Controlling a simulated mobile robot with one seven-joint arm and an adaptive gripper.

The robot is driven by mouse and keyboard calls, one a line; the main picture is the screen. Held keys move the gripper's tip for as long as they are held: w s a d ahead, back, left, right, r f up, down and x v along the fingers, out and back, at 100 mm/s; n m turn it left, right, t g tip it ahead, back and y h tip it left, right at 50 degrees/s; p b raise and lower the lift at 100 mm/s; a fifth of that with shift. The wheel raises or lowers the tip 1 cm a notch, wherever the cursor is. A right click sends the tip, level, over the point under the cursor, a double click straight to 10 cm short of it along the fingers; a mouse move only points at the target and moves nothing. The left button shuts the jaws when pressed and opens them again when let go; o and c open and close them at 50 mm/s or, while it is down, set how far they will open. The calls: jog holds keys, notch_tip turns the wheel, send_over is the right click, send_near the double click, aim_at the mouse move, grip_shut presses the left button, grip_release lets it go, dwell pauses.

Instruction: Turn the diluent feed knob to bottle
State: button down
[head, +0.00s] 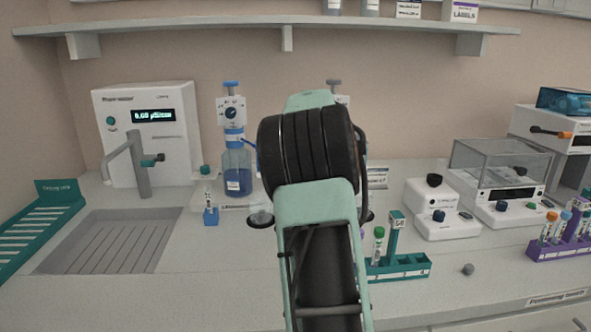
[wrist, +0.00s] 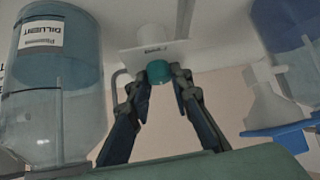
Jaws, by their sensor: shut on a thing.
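A teal knob (wrist: 159,71) sits on a white block (wrist: 155,52) with small dark lettering, too small to read, in the wrist view. My gripper (wrist: 160,79) has its two dark fingertips on either side of this knob and is shut on it. The way the knob points cannot be made out. A clear bottle (wrist: 55,90) labelled DILUENT stands to the left in the wrist view, its label upside down in the picture.
A blue-liquid bottle with a dispenser (head: 237,170) stands left of my arm. A white device (head: 148,130) and sink (head: 110,243) are farther left. A teal rack (head: 400,268) and small white device (head: 440,215) are to the right. A shelf (head: 200,27) runs above.

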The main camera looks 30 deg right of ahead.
jog(key=shift+d+n+y, duration=0.1)
jog(key=shift+n+y, duration=0.3)
jog(key=shift+n, duration=0.2)
jog(key=c, duration=1.7)
grip_release()
jog(key=shift+c, duration=0.2)
